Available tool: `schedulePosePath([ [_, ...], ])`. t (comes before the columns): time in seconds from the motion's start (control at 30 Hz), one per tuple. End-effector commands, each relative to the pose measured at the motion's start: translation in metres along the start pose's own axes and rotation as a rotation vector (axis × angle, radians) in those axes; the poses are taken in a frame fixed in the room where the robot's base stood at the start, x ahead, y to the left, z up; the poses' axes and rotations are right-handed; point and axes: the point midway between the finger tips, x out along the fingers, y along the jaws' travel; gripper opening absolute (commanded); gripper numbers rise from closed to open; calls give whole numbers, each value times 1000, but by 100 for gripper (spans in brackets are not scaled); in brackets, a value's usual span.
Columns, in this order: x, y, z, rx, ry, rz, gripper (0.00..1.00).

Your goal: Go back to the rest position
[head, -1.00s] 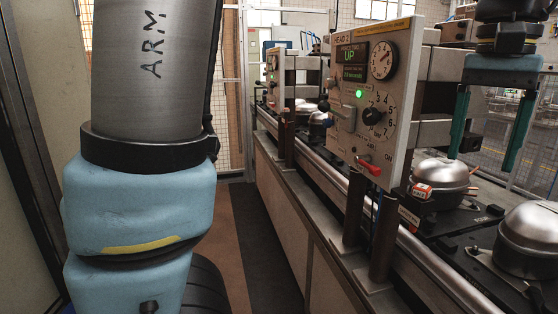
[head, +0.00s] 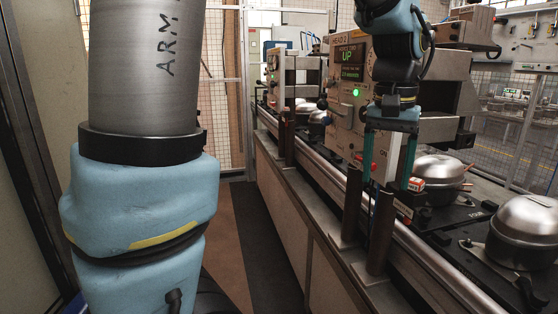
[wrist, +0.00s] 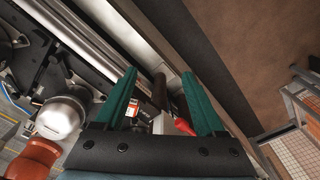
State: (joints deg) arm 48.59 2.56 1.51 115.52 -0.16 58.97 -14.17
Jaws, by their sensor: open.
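My gripper (head: 388,184) hangs in front of the control panel (head: 345,85) marked HEAD 2, its green fingers pointing down. The fingers are apart with nothing held between them. In the wrist view my gripper (wrist: 165,92) is also open, above the line's edge rail. The panel's red lever (wrist: 184,127) shows between the fingers there. My gripper hides part of the panel's dial and knob in the head view.
A silver compressor (head: 438,168) with an orange-and-white part beside it and another compressor (head: 525,235) stand on the line at right. Metal posts (head: 352,205) rise at the line's near edge. The floor aisle (head: 255,250) left of the line is clear.

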Motion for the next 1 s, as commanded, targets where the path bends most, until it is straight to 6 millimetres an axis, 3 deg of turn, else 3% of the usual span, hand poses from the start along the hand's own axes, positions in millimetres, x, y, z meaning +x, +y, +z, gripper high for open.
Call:
schedulePosePath([
  [0.17, 49, -90, 14, -153, 21, -9, 72],
  [0.3, 86, -156, 46, -275, 46, -20, 72],
  [0.43, 112, -201, 82, -373, 66, -34, 72],
  [0.63, 132, -232, 120, -458, 86, -51, 72],
  [1.0, 136, -236, 127, -471, 92, -55, 72],
])
